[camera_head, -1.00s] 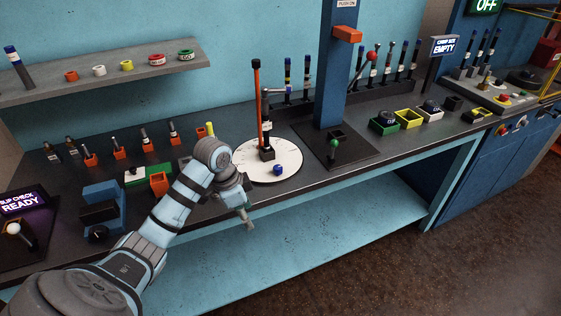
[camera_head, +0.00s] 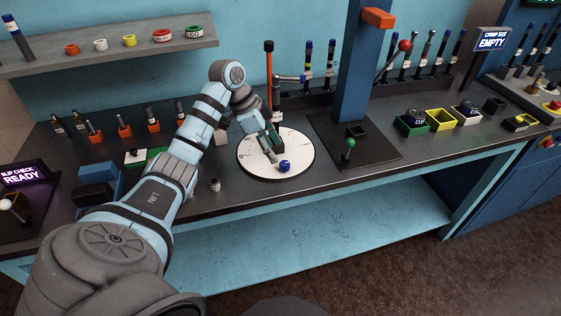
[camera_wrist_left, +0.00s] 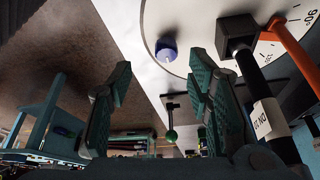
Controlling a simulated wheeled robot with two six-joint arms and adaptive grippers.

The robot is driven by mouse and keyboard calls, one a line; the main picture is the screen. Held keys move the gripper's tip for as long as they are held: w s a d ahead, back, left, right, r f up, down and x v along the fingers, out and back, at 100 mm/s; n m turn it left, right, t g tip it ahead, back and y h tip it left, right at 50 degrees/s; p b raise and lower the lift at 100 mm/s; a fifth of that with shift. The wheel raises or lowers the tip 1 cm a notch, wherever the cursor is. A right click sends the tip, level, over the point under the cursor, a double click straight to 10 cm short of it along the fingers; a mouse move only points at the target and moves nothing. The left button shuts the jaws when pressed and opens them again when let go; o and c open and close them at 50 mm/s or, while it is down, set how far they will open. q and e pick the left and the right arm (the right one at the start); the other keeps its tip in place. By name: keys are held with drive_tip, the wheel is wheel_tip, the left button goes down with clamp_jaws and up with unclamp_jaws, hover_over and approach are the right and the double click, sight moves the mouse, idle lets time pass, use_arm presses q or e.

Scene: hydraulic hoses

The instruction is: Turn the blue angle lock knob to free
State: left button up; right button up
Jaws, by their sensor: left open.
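The blue angle lock knob (camera_head: 285,166) sits near the front edge of the round white dial plate (camera_head: 250,168) on the bench. It also shows in the left wrist view (camera_wrist_left: 166,49), beyond and between my fingers. My left gripper (camera_head: 272,160) is over the dial plate, just left of the knob, with its fingers pointing down toward it. In the left wrist view my left gripper (camera_wrist_left: 155,100) is open and empty, its green-padded fingers apart. An orange upright rod (camera_head: 269,85) and a dark labelled hose piece stand at the plate's back. My right gripper is not in view.
A blue post (camera_head: 360,80) with a green-knobbed lever (camera_head: 349,143) stands to the right of the dial. Coloured bins (camera_head: 440,120) line the bench further right. A wall shelf (camera_head: 110,50) holds several rings. The bench front right of the dial is fairly clear.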

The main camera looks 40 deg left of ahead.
sight(284, 162)
use_arm(q)
drive_tip(key=x, duration=0.4)
drive_tip(key=shift+w+d+f, duration=0.15)
drive_tip(key=shift+w+f, duration=0.15)
drive_tip(key=shift+w+d+f, duration=0.15)
drive_tip(key=shift+w+f, duration=0.75)
drive_tip(key=shift+f, duration=0.15)
drive_tip(key=shift+s, duration=0.2)
drive_tip(key=shift+s+r, duration=0.2)
drive_tip(key=shift+c, duration=0.6)
drive_tip(key=shift+s, duration=0.1)
drive_tip(key=c, duration=0.6)
clamp_jaws()
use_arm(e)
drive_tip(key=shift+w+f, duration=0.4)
